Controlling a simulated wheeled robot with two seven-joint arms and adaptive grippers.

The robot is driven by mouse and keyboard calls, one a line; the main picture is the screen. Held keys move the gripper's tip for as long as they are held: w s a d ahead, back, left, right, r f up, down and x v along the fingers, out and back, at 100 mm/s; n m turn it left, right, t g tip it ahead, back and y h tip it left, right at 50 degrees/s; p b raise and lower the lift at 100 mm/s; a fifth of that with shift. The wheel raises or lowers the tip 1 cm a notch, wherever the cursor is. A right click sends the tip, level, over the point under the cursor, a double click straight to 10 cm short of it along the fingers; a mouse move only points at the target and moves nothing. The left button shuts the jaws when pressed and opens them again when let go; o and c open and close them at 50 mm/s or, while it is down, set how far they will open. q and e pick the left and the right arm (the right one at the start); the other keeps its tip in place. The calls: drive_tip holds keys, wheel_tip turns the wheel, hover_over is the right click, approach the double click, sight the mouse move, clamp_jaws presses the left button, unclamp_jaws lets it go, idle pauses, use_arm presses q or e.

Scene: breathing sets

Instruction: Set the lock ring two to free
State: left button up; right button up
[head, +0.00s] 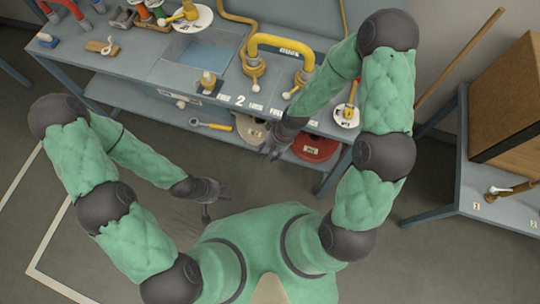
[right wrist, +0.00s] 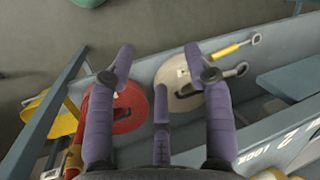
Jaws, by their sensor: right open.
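The bench front (head: 228,98) carries a white "2" with small position labels; the wrist view shows "2" and "LOCK" on the bench edge (right wrist: 292,145). Behind the labels stand brass-yellow couplings with pale-tipped levers, one on the left (head: 253,68) and one on the right (head: 300,80), below a yellow hose (head: 282,42). I cannot tell for sure which is lock ring two or its exact setting. My right gripper (head: 273,150) is open and empty in front of the bench; its fingers show in the wrist view (right wrist: 160,70). My left gripper (head: 222,191) looks open and empty, low near my body.
Another coupling (head: 208,82) stands on the bench. A side table (head: 500,205) with a wooden box (head: 510,100) is at right. Floor in front is clear.

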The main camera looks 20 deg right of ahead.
use_arm(q)
drive_tip(key=shift+f, duration=0.1)
use_arm(e)
drive_tip(key=shift+s+a+f, duration=0.1)
drive_tip(key=shift+s+f, duration=0.55)
drive_tip(key=shift+f, duration=0.15)
